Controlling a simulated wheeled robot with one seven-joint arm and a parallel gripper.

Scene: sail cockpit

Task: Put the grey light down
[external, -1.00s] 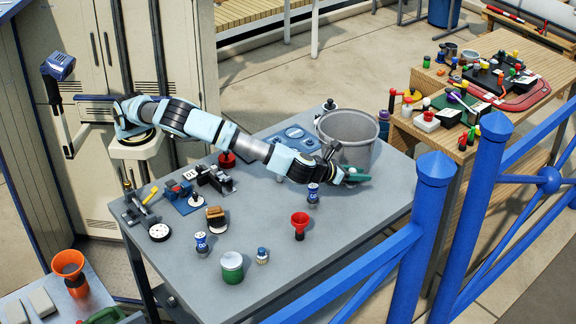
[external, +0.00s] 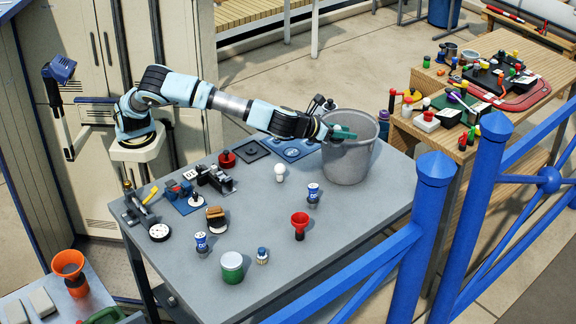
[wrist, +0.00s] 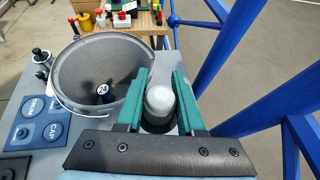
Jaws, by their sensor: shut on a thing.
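My gripper (external: 340,132) is raised beside the grey bucket (external: 348,165), over its near left rim in the external view. In the wrist view my gripper (wrist: 160,98) has its green fingers on both sides of the grey light (wrist: 160,103), a pale rounded dome with a dark lower part. It is shut on the light. In the wrist view the bucket (wrist: 70,75) is just left of the fingers.
A dark item marked 24 (wrist: 103,92) shows inside the bucket. Blue pads (external: 293,150) lie left of the bucket. Blue railings (external: 430,235) pass in front.

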